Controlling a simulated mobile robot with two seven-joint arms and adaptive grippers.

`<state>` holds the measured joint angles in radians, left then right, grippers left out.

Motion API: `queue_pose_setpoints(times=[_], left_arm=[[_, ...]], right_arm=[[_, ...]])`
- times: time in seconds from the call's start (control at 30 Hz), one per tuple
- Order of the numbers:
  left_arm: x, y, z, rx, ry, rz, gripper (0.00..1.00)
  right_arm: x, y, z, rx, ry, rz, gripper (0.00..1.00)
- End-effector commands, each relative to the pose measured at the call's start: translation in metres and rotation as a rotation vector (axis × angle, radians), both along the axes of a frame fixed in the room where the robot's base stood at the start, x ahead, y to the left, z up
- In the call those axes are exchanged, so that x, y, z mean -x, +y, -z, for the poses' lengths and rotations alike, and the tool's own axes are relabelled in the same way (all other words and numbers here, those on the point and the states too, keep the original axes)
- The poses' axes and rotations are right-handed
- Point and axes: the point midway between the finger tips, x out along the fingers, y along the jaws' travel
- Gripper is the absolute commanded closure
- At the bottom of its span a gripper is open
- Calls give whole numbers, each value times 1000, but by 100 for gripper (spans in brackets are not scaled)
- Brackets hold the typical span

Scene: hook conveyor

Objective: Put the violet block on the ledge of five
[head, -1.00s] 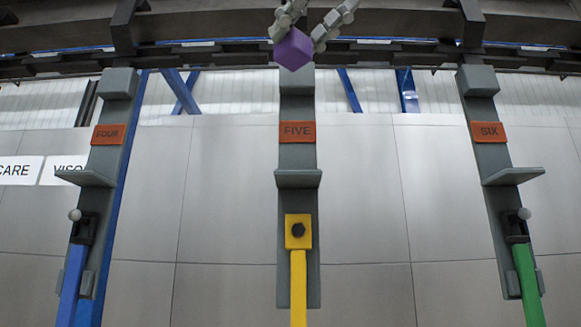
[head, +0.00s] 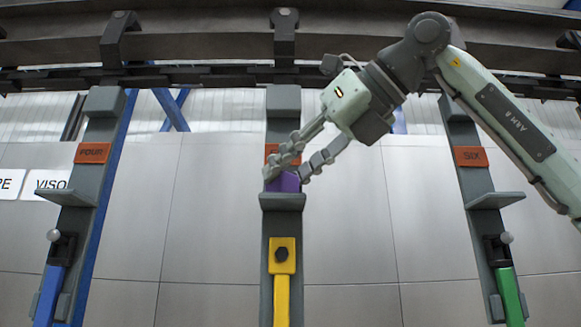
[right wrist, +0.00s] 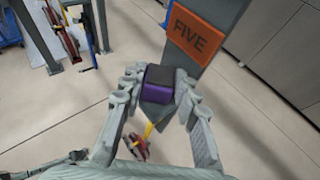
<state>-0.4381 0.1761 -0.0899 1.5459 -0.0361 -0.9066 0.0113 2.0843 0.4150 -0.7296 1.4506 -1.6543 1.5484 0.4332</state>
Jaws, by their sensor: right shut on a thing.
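The violet block (head: 284,183) is at the ledge of five (head: 283,202), low against the grey hanger in the head view. My right gripper (head: 286,176) is shut on it, with fingers on both sides. In the right wrist view the violet block (right wrist: 161,92) sits between the fingertips of the right gripper (right wrist: 160,88), over the ledge (right wrist: 155,116). I cannot tell whether its underside touches the ledge. The orange FIVE sign (right wrist: 198,30) is just beyond it; in the head view the fingers mostly cover it. My left gripper is not in view.
Hanger four with its ledge (head: 68,198) stands to the left, and hanger six with its ledge (head: 494,200) to the right. A yellow bar (head: 282,295) hangs below the ledge of five. Space between hangers is clear.

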Motion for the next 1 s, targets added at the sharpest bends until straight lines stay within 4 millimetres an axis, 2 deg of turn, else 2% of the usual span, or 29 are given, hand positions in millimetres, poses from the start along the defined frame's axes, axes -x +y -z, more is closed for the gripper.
queue_pose_setpoints(times=[0.27, 0.53, 0.57, 0.7, 1.0], left_arm=[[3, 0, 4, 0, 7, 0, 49], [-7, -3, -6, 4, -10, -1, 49], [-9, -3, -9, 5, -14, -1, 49], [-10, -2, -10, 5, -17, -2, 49], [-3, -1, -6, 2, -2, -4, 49]], right_arm=[[0, 0, 0, -1, -1, 0, 99], [0, 0, 3, -1, -1, 0, 99], [0, 0, 3, -1, -1, 0, 66], [0, 0, 3, -1, -1, 0, 49], [0, 0, 2, -1, -1, 0, 49]])
